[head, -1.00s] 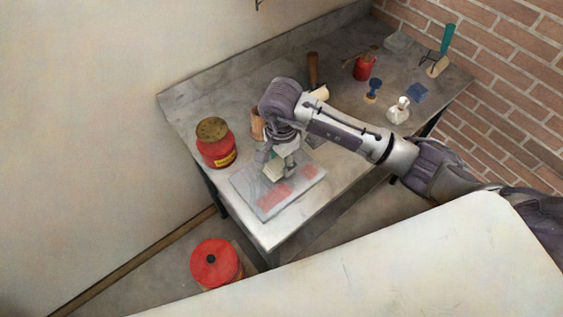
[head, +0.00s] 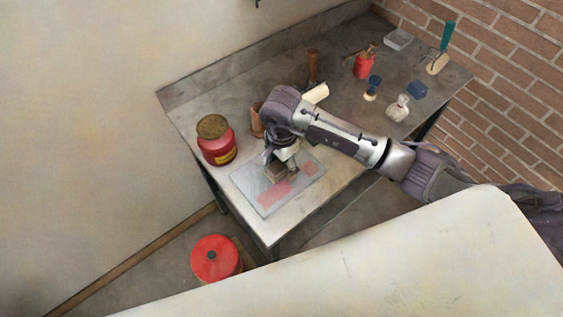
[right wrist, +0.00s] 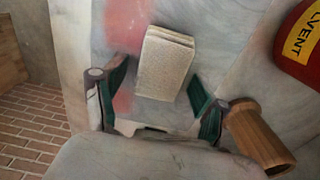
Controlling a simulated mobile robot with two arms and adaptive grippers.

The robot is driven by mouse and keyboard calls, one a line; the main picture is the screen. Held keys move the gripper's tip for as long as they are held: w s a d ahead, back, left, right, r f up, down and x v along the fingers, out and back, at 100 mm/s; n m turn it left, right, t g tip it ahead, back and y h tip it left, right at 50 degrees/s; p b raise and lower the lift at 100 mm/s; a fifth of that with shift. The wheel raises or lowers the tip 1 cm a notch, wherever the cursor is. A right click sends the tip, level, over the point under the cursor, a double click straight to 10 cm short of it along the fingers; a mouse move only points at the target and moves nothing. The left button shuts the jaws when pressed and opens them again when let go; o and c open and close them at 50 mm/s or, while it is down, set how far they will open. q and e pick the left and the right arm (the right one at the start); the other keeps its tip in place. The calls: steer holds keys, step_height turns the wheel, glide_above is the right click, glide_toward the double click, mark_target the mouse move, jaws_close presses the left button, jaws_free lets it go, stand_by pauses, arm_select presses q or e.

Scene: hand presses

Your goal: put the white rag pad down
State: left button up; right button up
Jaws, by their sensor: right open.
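The white rag pad (right wrist: 165,62) is a pale, layered rectangular block in the right wrist view. It rests on the clear plate (right wrist: 205,35), apart from both fingers. My right gripper (right wrist: 158,77) is open, with one green-lined finger on each side of the pad's near end. In the head view my right gripper (head: 280,168) is low over the plate (head: 262,203), which lies at the near left end of the metal bench, and it hides much of the pad. Red ink patches show on the plate. My left gripper is not in view.
A red solvent can (head: 217,144) stands left of the plate. A wooden cylinder (right wrist: 258,135) is close to the right finger in the wrist view. A red can (head: 212,260) is below the bench. A red bottle (head: 365,63), brushes and jars stand at the far right end.

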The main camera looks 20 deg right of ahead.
steer(key=shift+r, duration=0.15)
steer(key=shift+w+r, duration=0.1)
steer(key=shift+r, duration=0.15)
step_height(320, 180, up, 12)
steer(key=b, duration=0.3)
steer(key=shift+f, duration=0.25)
steer(key=shift+a, duration=0.1)
